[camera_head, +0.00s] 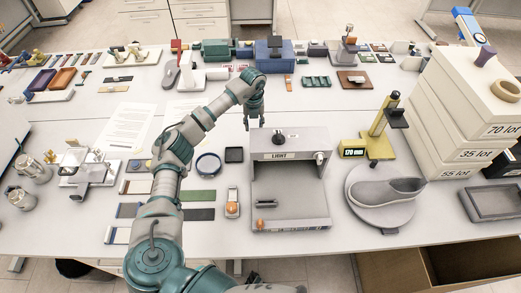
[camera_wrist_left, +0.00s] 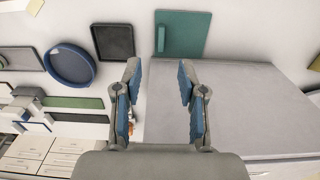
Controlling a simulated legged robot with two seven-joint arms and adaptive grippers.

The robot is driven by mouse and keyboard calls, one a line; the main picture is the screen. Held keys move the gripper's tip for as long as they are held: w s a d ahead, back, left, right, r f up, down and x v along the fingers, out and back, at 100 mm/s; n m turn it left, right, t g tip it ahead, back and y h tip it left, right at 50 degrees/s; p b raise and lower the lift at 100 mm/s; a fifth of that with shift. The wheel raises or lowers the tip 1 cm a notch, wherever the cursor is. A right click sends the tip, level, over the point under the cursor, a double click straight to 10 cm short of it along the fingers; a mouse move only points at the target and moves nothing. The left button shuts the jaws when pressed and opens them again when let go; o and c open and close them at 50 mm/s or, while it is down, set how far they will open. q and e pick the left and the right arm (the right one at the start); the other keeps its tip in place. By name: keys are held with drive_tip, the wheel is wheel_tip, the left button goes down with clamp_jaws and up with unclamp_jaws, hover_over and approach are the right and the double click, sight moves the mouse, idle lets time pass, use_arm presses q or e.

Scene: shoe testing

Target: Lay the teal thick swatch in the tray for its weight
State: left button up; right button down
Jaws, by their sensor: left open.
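A teal swatch (camera_wrist_left: 182,34) with a raised tab lies flat just beyond the grey light box (camera_wrist_left: 225,100) in the left wrist view. In the head view I cannot make it out behind the light box (camera_head: 290,180) and my gripper. My left gripper (camera_head: 255,125) hangs beside the box's back left corner, its fingers pointing down. In the left wrist view, the left gripper (camera_wrist_left: 159,75) is open and empty, with the swatch ahead of its fingertips. A small dark square tray (camera_head: 234,155) lies left of the box; it also shows in the wrist view (camera_wrist_left: 114,41). My right gripper is not in view.
A blue-rimmed round dish (camera_head: 208,165) and a green strip (camera_head: 198,196) lie left of the box. A grey shoe (camera_head: 388,190) sits on a round stand at right. Stacked lot boxes (camera_head: 465,110) and a grey tray (camera_head: 495,203) stand far right.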

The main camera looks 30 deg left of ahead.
use_arm(q)
drive_tip(key=f, duration=0.6)
drive_tip(key=shift+d+f+p, duration=0.2)
drive_tip(key=shift+f+p, duration=0.05)
drive_tip(key=shift+p, duration=0.05)
wheel_tip(320, 180, down, 6)
drive_tip(key=shift+a+r+p, duration=0.1)
drive_tip(key=shift+a+p, duration=0.05)
drive_tip(key=shift+p, duration=0.4)
drive_tip(key=shift+c, duration=0.4)
clamp_jaws()
